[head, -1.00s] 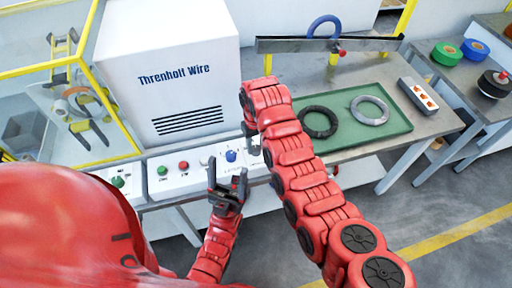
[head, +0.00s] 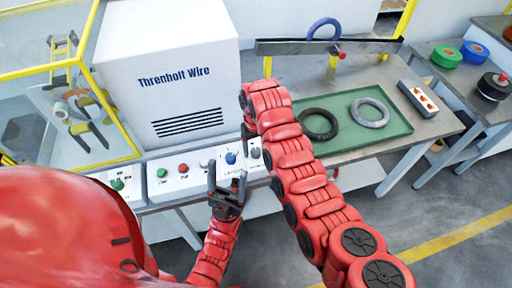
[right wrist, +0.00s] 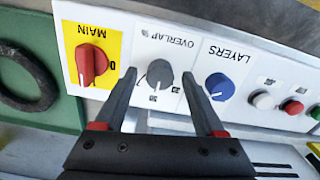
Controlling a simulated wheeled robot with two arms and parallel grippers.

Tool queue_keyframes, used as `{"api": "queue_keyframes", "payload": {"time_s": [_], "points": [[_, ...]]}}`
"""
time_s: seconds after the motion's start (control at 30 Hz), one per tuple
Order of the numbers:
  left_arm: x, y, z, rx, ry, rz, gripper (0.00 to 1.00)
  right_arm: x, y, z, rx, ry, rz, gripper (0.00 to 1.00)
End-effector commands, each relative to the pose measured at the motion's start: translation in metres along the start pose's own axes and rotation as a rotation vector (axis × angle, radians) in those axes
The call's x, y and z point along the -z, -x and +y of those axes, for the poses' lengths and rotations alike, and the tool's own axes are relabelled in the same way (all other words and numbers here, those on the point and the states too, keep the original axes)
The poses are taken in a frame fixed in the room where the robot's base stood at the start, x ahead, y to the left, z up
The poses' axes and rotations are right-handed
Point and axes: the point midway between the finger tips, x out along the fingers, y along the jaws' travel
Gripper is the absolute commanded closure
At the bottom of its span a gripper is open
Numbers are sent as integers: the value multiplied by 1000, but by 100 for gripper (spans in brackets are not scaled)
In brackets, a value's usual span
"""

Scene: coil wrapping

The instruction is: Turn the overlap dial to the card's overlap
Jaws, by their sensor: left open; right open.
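The grey overlap dial (right wrist: 160,73) sits on the white control panel in the right wrist view, under an upside-down "OVERLAP %" label. My right gripper (right wrist: 158,72) is open, with one finger on each side of the dial. I cannot tell whether the fingers touch it. The dial's exact setting is too small to read. In the head view the right gripper (head: 247,131) is mostly hidden by its own arm, over the panel's right end. My left gripper (head: 229,183) is open and empty in front of the panel. I cannot make out a card.
A blue layers knob (right wrist: 219,87) and a red main switch (right wrist: 92,64) flank the dial. A white machine housing (head: 170,75) stands behind the panel. A green tray (head: 345,142) with a black ring and a grey ring lies right of my right arm.

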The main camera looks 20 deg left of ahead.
Motion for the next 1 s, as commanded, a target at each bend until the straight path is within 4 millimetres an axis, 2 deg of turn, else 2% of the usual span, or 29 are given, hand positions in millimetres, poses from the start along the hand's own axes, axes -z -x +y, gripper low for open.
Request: {"api": "queue_keyframes", "payload": {"time_s": [0.17, 0.23, 0.3, 0.5, 0.7, 0.9, 1.0], "points": [[-1, 6, 0, 0, 0, 0, 29, 2, 14, 0, -1, 1, 7, 29], [-2, 11, 1, 0, 0, 0, 29, 2, 27, 0, -1, 0, 6, 29], [0, 1, 0, 0, 0, 0, 29, 2, 52, 2, -1, -3, 6, 29], [2, -9, 0, 0, 0, 0, 29, 0, 96, 3, -3, -2, 4, 29], [0, -2, 0, 0, 0, 0, 29, 1, 131, 2, -5, -1, 4, 29], [0, 2, 0, 0, 0, 0, 29, 1, 159, 1, -4, 0, 4, 29], [0, 2, 0, 0, 0, 0, 29, 0, 166, 1, -2, 0, 0, 29]]}}
